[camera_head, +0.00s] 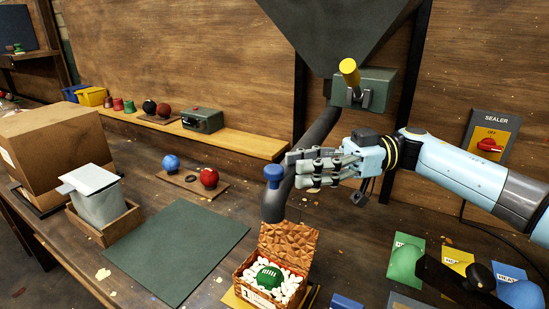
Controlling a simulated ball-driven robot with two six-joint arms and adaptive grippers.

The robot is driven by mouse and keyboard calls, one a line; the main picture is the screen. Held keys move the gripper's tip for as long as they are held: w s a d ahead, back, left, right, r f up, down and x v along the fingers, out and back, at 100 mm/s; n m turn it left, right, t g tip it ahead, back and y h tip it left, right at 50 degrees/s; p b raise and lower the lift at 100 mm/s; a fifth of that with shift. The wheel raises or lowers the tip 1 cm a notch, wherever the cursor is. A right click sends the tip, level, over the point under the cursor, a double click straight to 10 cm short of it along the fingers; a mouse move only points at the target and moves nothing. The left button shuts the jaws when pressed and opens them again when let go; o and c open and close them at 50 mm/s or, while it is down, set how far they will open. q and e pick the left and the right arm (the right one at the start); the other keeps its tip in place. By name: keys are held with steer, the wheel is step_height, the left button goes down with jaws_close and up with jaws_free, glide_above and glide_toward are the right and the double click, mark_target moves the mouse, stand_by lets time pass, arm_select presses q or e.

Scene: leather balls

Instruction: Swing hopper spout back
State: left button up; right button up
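The dark hopper (340,30) hangs at the top, with a green valve block (377,80) and a yellow handle (349,68) below it. Its dark curved spout (318,130) runs down and left, its lower end just above the raised lid of the open box (288,243). A blue knob (273,173) stands on the spout's lower part. My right gripper (296,170) reaches in from the right, its fingers pointing left across the spout, tips just right of the knob. The fingers hide part of the spout; contact and grip are unclear. My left gripper is not in view.
The box holds white packing and a green ball (269,277). Left are a dark mat (183,250), a grey bin in a wooden tray (98,205) and a cardboard box (50,145). Red and blue balls sit behind. Coloured packets and a sealer switch (490,144) are right.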

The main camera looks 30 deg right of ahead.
mark_target(273, 168)
steer(key=p+x, duration=0.1)
steer(key=x, duration=0.3)
steer(key=shift+w+a, duration=0.15)
steer(key=shift+a, duration=0.45)
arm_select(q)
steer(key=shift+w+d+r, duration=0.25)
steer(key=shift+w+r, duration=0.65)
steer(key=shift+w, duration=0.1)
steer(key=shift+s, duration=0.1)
arm_select(e)
jaws_close()
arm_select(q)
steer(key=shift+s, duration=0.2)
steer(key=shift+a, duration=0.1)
arm_select(e)
steer(key=shift+w+a, duration=0.1)
steer(key=shift+w, duration=0.05)
